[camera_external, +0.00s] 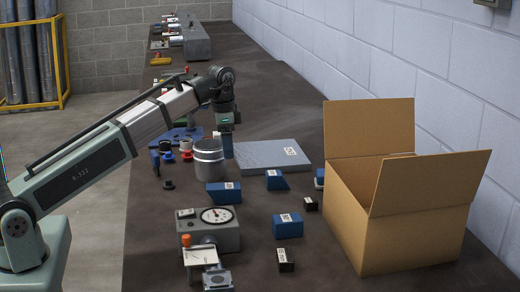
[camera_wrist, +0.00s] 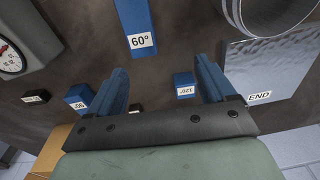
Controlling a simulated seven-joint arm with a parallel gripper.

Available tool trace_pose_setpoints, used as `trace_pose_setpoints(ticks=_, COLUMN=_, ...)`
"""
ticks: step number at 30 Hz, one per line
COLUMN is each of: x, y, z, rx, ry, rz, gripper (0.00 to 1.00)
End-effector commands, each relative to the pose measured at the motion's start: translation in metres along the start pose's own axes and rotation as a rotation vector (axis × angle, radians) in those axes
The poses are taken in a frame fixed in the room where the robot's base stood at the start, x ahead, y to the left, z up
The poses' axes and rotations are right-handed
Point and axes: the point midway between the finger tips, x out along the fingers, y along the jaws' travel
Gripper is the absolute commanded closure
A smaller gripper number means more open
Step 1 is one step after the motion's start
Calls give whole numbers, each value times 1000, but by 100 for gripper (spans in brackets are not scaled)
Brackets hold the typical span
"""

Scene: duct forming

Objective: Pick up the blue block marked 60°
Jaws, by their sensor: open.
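The blue block marked 60° (camera_wrist: 138,18) lies on the dark table, at the top centre of the wrist view, with its white label facing up. In the external view it appears to be the blue block (camera_external: 222,193) between the metal can and the gauge box. My gripper (camera_wrist: 160,66) is open and empty, its blue fingers spread. In the external view my gripper (camera_external: 228,150) points down just right of the can, above the table and apart from the 60° block.
A metal can (camera_external: 209,162) stands close to my gripper. Other blue blocks (camera_external: 276,180) (camera_external: 287,226), small black blocks (camera_external: 285,260), a gauge box (camera_external: 212,234) and a grey plate marked END (camera_wrist: 245,75) lie around. An open cardboard box (camera_external: 390,220) stands at the right.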

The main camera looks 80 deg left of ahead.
Motion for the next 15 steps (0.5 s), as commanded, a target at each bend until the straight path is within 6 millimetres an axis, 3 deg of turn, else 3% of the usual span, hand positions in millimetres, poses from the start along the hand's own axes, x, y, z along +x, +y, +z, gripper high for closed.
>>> trace_pose_setpoints(ticks=3, x=-2, y=21, z=-3, rx=21, ry=-45, rz=21, gripper=17)
trace_pose_setpoints(ticks=8, x=1, y=32, z=-2, rx=28, ry=-70, rz=31, gripper=17)
trace_pose_setpoints(ticks=15, x=33, y=33, z=2, rx=28, ry=-71, rz=31, gripper=17)
